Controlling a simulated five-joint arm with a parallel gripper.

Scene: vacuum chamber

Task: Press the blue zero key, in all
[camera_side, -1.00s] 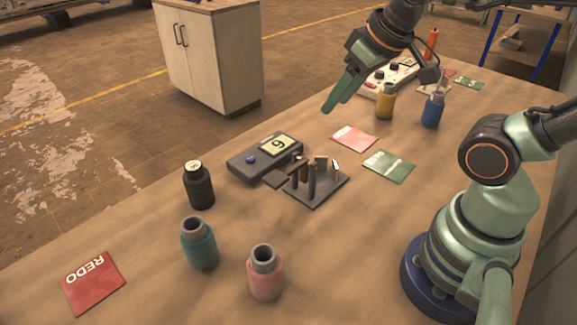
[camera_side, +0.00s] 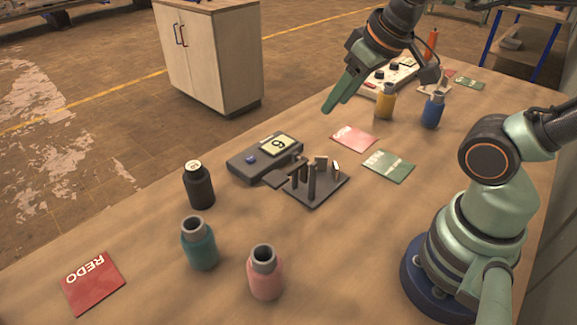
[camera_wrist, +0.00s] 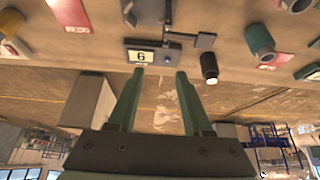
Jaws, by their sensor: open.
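The dark grey device (camera_side: 262,157) lies on the bench left of centre in the side view. Its blue key (camera_side: 251,160) is on top, beside a cream display (camera_side: 278,145) with one digit, a 6 or a 9. In the wrist view the device (camera_wrist: 131,48) is beyond the fingertips, with its display (camera_wrist: 142,56) and the small blue key (camera_wrist: 168,45). My gripper (camera_side: 328,108) has green fingers and is up in the air, behind and right of the device in the side view.
A dark plate with posts (camera_side: 316,198) stands right beside the device. A black bottle (camera_side: 199,188), a teal bottle (camera_side: 200,248) and a pink bottle (camera_side: 265,278) stand nearer the front. Red and green cards (camera_side: 388,166) lie flat. A yellow bottle (camera_side: 385,103) and blue bottle (camera_side: 433,112) stand behind.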

